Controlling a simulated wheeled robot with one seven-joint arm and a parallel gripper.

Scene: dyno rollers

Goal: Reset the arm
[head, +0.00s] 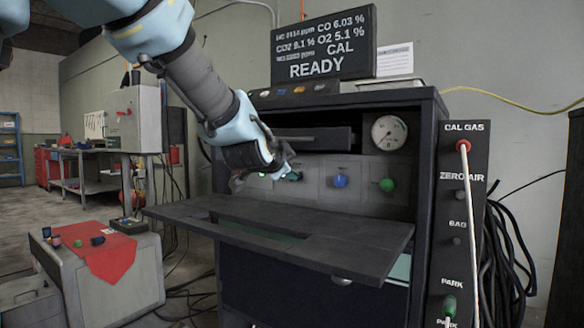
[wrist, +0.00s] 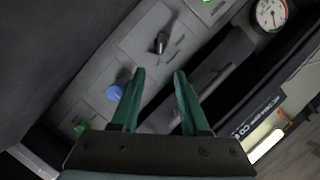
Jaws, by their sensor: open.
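My arm reaches in from the upper left in the head view. My gripper (head: 290,174) is in front of the grey valve panel (head: 312,188) of the dark cabinet. In the wrist view my gripper (wrist: 160,78) has its two green fingers apart with nothing held between them. A dark knob (wrist: 161,42) on the panel shows beyond the fingertips. A blue knob (head: 340,181) and a green knob (head: 386,185) sit to the right of my gripper in the head view. My gripper and wrist hide the left part of the panel.
A dark fold-out shelf (head: 330,247) juts out below my gripper. A gauge (head: 389,132) is at the cabinet's upper right, and a display (head: 323,48) reading READY stands on top. A side panel (head: 461,220) carries a white hose. A grey case (head: 95,270) with a red cloth stands left.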

